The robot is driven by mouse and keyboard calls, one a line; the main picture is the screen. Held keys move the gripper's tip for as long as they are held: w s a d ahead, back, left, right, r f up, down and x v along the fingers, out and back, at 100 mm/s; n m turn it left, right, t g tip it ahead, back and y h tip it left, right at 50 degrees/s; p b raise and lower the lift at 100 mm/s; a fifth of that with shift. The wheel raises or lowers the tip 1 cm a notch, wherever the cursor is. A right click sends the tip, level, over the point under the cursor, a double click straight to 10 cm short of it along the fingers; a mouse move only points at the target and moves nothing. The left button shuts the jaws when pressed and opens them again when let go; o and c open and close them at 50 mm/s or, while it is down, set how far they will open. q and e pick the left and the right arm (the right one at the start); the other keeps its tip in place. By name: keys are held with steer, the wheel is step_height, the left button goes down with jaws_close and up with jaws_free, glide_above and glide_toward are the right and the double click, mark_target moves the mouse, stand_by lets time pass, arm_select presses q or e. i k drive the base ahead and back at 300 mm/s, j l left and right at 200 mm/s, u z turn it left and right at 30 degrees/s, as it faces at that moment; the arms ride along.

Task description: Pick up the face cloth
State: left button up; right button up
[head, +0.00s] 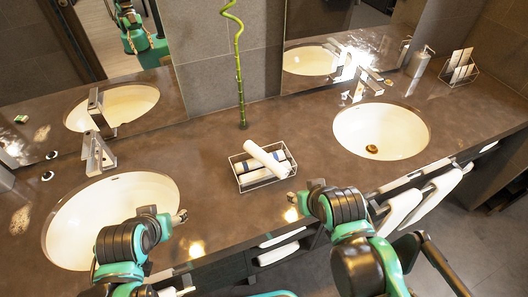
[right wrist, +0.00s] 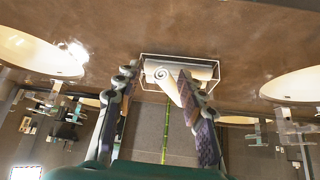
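The face cloth looks to be the white rolled cloth (head: 266,159) lying slantwise on top of a wire basket (head: 239,181) between the two sinks. Its spiral end shows in the right wrist view (right wrist: 162,74), with the roll running between my fingers in the picture. My right gripper (head: 304,191) is just to the right of and in front of the basket. In the right wrist view its two fingers (right wrist: 157,76) are spread apart, and no hold on the cloth shows. My left gripper (head: 180,216) is by the left sink's right front edge; its fingers are mostly hidden.
More rolled items lie in the basket under the cloth. The left sink (head: 75,222) and right sink (head: 388,134) have taps behind them. A green bamboo stalk (head: 240,90) stands behind the basket. A soap dispenser (head: 420,61) and a small rack (head: 459,69) stand far right.

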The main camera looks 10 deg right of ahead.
mark_target(272, 164)
steer(key=i+l+u, duration=0.1)
steer(key=l+u, duration=0.65)
steer(key=l, duration=0.15)
steer(key=l+u, duration=0.4)
steer(key=k+l+u, duration=0.15)
steer(key=l+u, duration=0.2)
steer(key=l, duration=0.15)
